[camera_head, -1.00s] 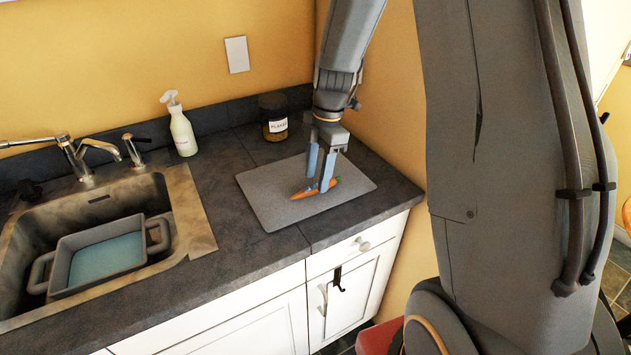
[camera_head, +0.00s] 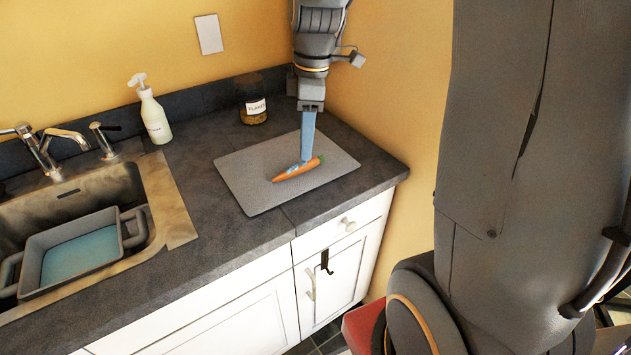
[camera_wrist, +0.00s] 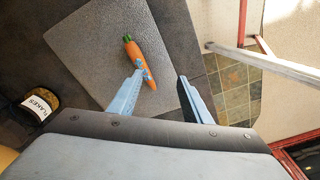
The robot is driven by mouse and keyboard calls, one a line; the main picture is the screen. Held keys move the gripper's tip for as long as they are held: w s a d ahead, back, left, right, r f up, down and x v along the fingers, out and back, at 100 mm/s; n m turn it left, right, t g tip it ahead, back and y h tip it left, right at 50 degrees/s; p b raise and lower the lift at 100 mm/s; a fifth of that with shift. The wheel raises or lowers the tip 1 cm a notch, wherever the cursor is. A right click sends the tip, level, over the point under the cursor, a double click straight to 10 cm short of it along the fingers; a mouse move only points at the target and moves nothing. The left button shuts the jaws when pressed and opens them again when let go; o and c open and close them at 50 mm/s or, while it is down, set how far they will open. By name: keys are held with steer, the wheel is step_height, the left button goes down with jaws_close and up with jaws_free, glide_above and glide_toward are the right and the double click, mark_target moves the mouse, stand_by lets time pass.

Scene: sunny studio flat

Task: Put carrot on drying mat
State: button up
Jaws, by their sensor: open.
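The orange carrot (camera_head: 298,169) lies on the grey drying mat (camera_head: 250,190) on the dark counter. It has light blue marks on its side and a green end. In the wrist view the carrot (camera_wrist: 140,62) rests on the mat (camera_wrist: 85,45), beside the tip of the left finger. My gripper (camera_head: 306,158) is pointed down over the mat, just behind the carrot. Whether the left fingertip touches the carrot I cannot tell.
A jar labelled FLAKES (camera_head: 251,99) and a white pump bottle (camera_head: 153,116) stand behind the mat. At the left is a sink (camera_head: 170,215) with a grey-handled tub (camera_head: 128,240) in it. The counter's front edge is close to the mat.

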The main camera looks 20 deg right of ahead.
steer(key=s+a+f+m+t+h, duration=0.1)
steer(key=s+f+m, duration=0.4)
steer(key=s+m, duration=0.6)
steer(key=a+m, duration=0.1)
steer(key=m, duration=0.1)
steer(key=shift+s+f+m, duration=0.2)
steer(key=shift+s+m, duration=0.05)
steer(key=shift+m, duration=0.15)
steer(key=shift+f+b, duration=0.35)
